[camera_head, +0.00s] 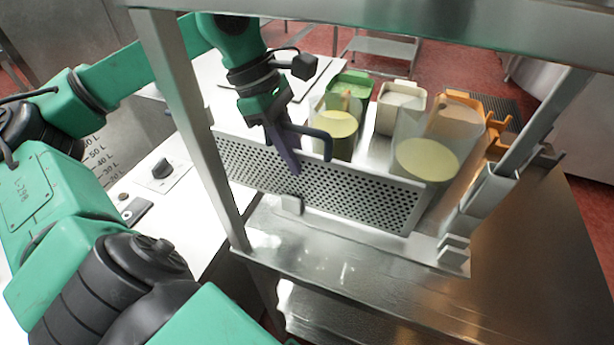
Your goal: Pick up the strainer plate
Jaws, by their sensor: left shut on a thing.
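The strainer plate (345,190) is a grey metal sheet full of small round holes. It stands on its long edge, tilted, across the front of the steel shelf in the head view. My left gripper (298,150) reaches down from above and is shut on the plate's upper edge, left of its middle. One dark finger is in front of the plate and the other is behind it. The fingers hide a small part of the plate. My right gripper is not in view.
Behind the plate stand clear containers with yellow contents (427,158), a green container (350,88), a white one (401,105) and an orange one (466,102). A steel frame post (190,120) rises at left. The steel counter (540,260) at right is bare.

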